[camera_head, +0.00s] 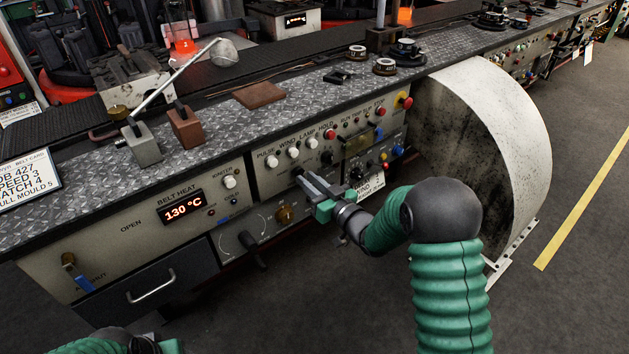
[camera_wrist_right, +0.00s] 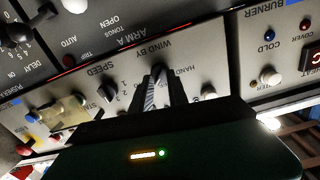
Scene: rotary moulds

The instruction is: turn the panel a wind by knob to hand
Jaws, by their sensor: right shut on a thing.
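The panel ARM A (camera_wrist_right: 130,50) appears upside down in the right wrist view, with the labels WIND BY and HAND. My right gripper (camera_wrist_right: 158,86) is shut on the wind-by knob (camera_wrist_right: 158,72), which is mostly hidden between the fingers. In the head view my right gripper (camera_head: 301,177) reaches the front of the panel (camera_head: 262,172) from the right, and the knob is hidden at its fingertips. The knob's exact pointing cannot be read. Of my left gripper only a green part shows at the bottom edge of the head view; its fingers are out of frame.
A SPEED knob (camera_wrist_right: 107,92) sits beside the held knob. White push buttons (camera_head: 272,161) line the panel above the gripper. A belt-heat panel with a 130 °C display (camera_head: 182,207) is to the left. A big curved guard (camera_head: 480,120) stands right of my arm.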

